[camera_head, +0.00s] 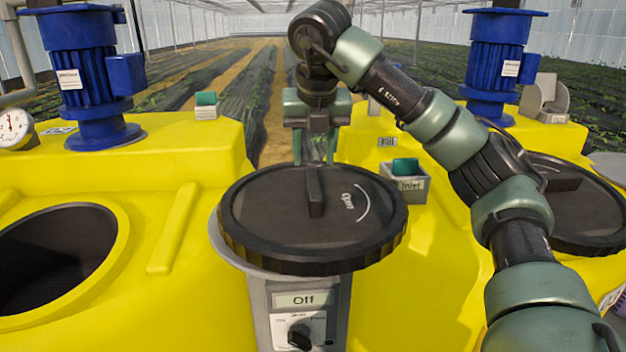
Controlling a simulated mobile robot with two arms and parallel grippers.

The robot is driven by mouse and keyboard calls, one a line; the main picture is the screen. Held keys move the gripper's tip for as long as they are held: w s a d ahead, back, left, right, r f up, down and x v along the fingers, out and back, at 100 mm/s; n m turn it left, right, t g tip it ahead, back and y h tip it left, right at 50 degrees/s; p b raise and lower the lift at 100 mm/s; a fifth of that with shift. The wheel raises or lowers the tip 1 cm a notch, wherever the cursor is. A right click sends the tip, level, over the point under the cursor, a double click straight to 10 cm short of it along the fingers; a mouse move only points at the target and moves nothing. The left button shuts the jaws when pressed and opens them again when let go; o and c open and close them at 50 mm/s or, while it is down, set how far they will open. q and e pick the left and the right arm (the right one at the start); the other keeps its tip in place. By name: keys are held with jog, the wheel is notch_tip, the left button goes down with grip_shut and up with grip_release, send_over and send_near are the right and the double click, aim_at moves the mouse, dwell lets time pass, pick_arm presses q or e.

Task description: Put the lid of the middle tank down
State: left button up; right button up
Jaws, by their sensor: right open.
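A round black lid (290,225) with a raised bar handle lies level at the centre, over a grey round rim or plate that shows at its left edge. My right gripper (316,155) is open and empty, pointing down just above and behind the far end of the handle; nothing shows between its fingers. The yellow tank (195,150) on the left has an open round mouth (55,255), dark inside. My left gripper is not in view.
A control box (297,310) reading "Off" stands below the lid. Another black lid (575,205) covers the right yellow tank, partly behind my right arm. Blue motors (80,75) (497,65) rise at the back. A small grey box (405,182) stands right of the lid.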

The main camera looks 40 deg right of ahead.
jog(key=shift+v, duration=1.5)
